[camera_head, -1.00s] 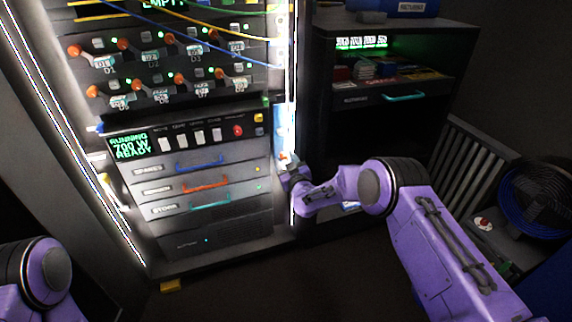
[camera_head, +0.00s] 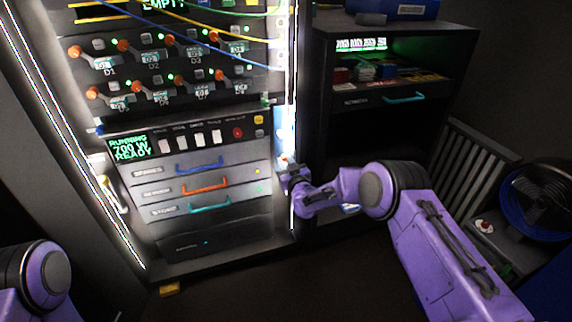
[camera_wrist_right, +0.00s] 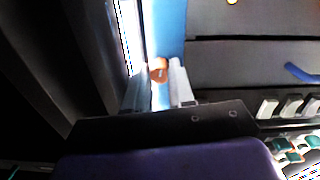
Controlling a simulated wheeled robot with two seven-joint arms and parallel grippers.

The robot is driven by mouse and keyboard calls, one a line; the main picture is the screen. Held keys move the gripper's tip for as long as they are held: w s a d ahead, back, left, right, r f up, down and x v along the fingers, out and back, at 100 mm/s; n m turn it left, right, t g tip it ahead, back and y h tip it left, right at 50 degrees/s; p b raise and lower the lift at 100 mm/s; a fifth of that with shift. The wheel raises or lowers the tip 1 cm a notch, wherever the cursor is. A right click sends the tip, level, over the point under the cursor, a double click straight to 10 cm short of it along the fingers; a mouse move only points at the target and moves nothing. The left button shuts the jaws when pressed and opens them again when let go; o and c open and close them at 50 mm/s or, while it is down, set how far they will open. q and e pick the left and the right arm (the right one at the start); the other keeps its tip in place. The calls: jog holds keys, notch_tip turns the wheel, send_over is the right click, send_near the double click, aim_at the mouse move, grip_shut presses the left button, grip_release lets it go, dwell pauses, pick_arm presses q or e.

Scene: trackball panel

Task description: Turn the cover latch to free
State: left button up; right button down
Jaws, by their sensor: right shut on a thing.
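A small orange latch (camera_wrist_right: 158,70) shows in the right wrist view, against a narrow blue cover strip (camera_wrist_right: 171,28). My right gripper (camera_wrist_right: 159,84) has its pale fingers on either side of it and is shut on it. In the head view, the gripper (camera_head: 284,163) is at the right edge of the lit rack, at the lower end of the blue strip (camera_head: 285,122). The gripper and glare mostly hide the latch there, and its turn angle cannot be told. My left gripper is out of view; only part of my left arm shows at the lower left.
The rack's front has blue, orange (camera_head: 205,184) and teal drawer handles just left of the gripper. A dark shelf cabinet (camera_head: 322,120) stands close on the right. A fan (camera_head: 535,200) is at the far right.

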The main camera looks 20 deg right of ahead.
jog(key=m+b, duration=0.1)
jog(key=m, duration=0.3)
jog(key=shift+f, duration=0.1)
jog(key=m+b, duration=0.1)
jog(key=m, duration=0.4)
jog(key=shift+b, duration=0.35)
jog(key=m+b, duration=0.1)
jog(key=m, duration=0.3)
jog(key=shift+m+b, duration=0.85)
jog(key=shift+m, duration=0.85)
jog(key=shift+a, duration=0.1)
jog(key=c, duration=1)
grip_release()
jog(key=shift+o, duration=0.2)
jog(key=shift+s, duration=0.1)
